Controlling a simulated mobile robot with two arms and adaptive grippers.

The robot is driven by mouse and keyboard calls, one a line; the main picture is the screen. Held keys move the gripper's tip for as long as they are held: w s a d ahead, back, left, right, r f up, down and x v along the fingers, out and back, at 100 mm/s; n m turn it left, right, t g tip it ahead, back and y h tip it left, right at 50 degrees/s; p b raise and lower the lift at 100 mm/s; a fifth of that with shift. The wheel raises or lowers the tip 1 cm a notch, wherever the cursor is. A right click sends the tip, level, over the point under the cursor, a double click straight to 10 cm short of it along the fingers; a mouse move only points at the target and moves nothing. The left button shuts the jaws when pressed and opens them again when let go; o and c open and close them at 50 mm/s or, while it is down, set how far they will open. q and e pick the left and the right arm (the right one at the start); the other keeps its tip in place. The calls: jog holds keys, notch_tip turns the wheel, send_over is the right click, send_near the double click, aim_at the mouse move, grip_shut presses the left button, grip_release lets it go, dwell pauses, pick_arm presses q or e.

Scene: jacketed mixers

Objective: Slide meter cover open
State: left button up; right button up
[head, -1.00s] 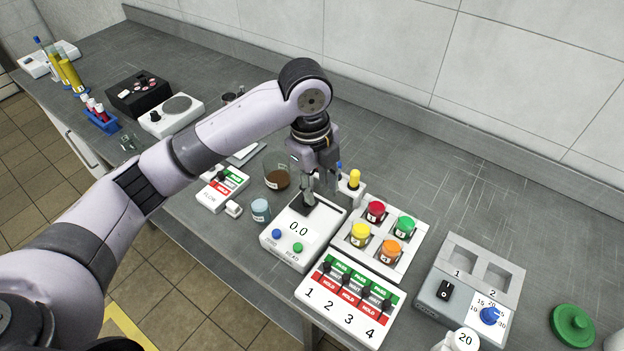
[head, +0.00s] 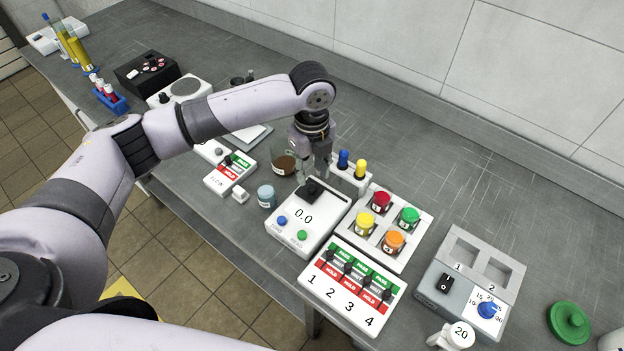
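The white meter (head: 293,236) stands on the bench in the middle of the head view, with "0.0" on its face and a blue and a green button in front. Its small black cover (head: 316,194), with a knob on it, lies at the meter's back end, above the digits. My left gripper (head: 314,176) points down just behind and above the cover. Its two fingers look apart with nothing between them, and the cover's knob shows clear in front of them. My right gripper is not in view.
A holder with blue and yellow-capped vials (head: 349,179) stands close behind the meter. A beaker of brown liquid (head: 285,163) and a pale blue jar (head: 266,196) are to its left. A tray of coloured jars (head: 410,252) and a numbered switch panel (head: 330,298) are to its right.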

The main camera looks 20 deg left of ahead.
aim_at(312, 186)
pick_arm(q)
jog(key=shift+f+p, duration=0.4)
jog(key=shift+f, duration=2.35)
jog(key=shift+c, duration=0.4)
grip_shut()
